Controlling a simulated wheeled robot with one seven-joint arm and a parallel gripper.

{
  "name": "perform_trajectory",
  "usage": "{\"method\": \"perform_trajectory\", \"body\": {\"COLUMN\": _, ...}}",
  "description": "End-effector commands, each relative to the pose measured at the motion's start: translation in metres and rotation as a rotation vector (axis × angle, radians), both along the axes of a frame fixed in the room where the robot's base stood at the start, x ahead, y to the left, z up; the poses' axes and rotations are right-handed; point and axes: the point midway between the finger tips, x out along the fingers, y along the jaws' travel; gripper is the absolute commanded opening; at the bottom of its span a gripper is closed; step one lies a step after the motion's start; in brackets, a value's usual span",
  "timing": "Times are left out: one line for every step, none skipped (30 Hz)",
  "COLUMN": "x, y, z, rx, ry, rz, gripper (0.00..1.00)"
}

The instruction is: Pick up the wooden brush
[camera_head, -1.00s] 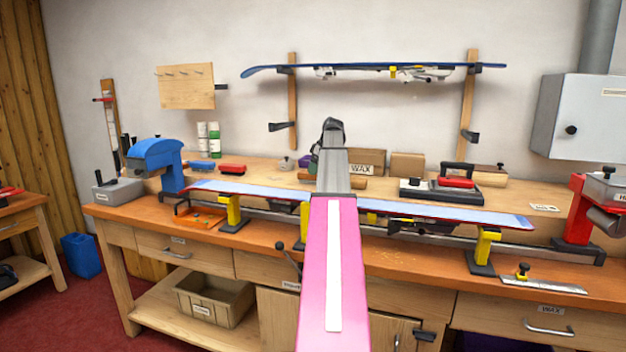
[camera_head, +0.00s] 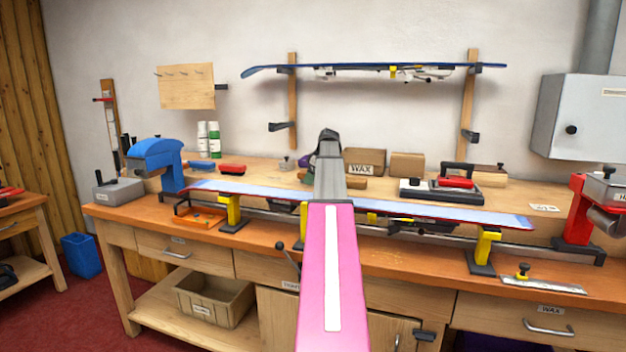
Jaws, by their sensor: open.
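My gripper (camera_head: 328,143) is the dark end of my pink and grey arm, above the back of the bench near the wall. The jaws are open; the fingertips are hard to make out, and I see nothing held. A low brown wooden piece (camera_head: 352,183), which looks like the wooden brush, lies on the bench just right of my arm, in front of the WAX box. My arm hides part of it. I cannot tell how far above or behind it my gripper is.
A ski or board (camera_head: 440,215) lies across yellow-topped vises along the bench front. The WAX box (camera_head: 365,161) and another carton (camera_head: 407,165) stand behind. A red-handled tool (camera_head: 455,183) is to the right. Blue and red blocks (camera_head: 232,168) and bottles are left.

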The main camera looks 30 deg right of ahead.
Motion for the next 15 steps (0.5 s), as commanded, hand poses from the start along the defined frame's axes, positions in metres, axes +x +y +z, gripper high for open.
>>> {"method": "perform_trajectory", "body": {"x": -0.0001, "y": 0.0000, "z": -0.0008, "rx": 0.000, "ry": 0.000, "rz": 0.000, "gripper": 0.85}}
{"method": "perform_trajectory", "body": {"x": -0.0001, "y": -0.0001, "z": -0.0011, "rx": 0.000, "ry": 0.000, "rz": 0.000, "gripper": 0.85}}
{"method": "perform_trajectory", "body": {"x": 0.0000, "y": 0.0000, "z": -0.0014, "rx": 0.000, "ry": 0.000, "rz": 0.000, "gripper": 0.85}}
{"method": "perform_trajectory", "body": {"x": -0.0001, "y": 0.0000, "z": -0.0017, "rx": 0.000, "ry": 0.000, "rz": 0.000, "gripper": 0.85}}
{"method": "perform_trajectory", "body": {"x": -0.0001, "y": 0.0000, "z": -0.0017, "rx": 0.000, "ry": 0.000, "rz": 0.000, "gripper": 0.85}}
{"method": "perform_trajectory", "body": {"x": 0.0000, "y": -0.0001, "z": -0.0017, "rx": 0.000, "ry": 0.000, "rz": 0.000, "gripper": 0.85}}
{"method": "perform_trajectory", "body": {"x": 0.0000, "y": -0.0001, "z": -0.0017, "rx": 0.000, "ry": 0.000, "rz": 0.000, "gripper": 0.85}}
{"method": "perform_trajectory", "body": {"x": 0.0001, "y": -0.0001, "z": -0.0016, "rx": 0.000, "ry": 0.000, "rz": 0.000, "gripper": 0.85}}
{"method": "perform_trajectory", "body": {"x": -0.0001, "y": 0.0000, "z": -0.0017, "rx": 0.000, "ry": 0.000, "rz": 0.000, "gripper": 0.85}}
{"method": "perform_trajectory", "body": {"x": -0.0001, "y": 0.0000, "z": -0.0017, "rx": 0.000, "ry": 0.000, "rz": 0.000, "gripper": 0.85}}
{"method": "perform_trajectory", "body": {"x": -0.0001, "y": 0.0000, "z": -0.0017, "rx": 0.000, "ry": 0.000, "rz": 0.000, "gripper": 0.85}}
{"method": "perform_trajectory", "body": {"x": -0.0001, "y": 0.0000, "z": -0.0017, "rx": 0.000, "ry": 0.000, "rz": 0.000, "gripper": 0.75}}
{"method": "perform_trajectory", "body": {"x": 0.0000, "y": 0.0000, "z": -0.0015, "rx": 0.000, "ry": 0.000, "rz": 0.000, "gripper": 0.66}}
{"method": "perform_trajectory", "body": {"x": 0.0000, "y": 0.0000, "z": -0.0015, "rx": 0.000, "ry": 0.000, "rz": 0.000, "gripper": 0.56}}
{"method": "perform_trajectory", "body": {"x": 0.0000, "y": 0.0000, "z": -0.0015, "rx": 0.000, "ry": 0.000, "rz": 0.000, "gripper": 0.43}}
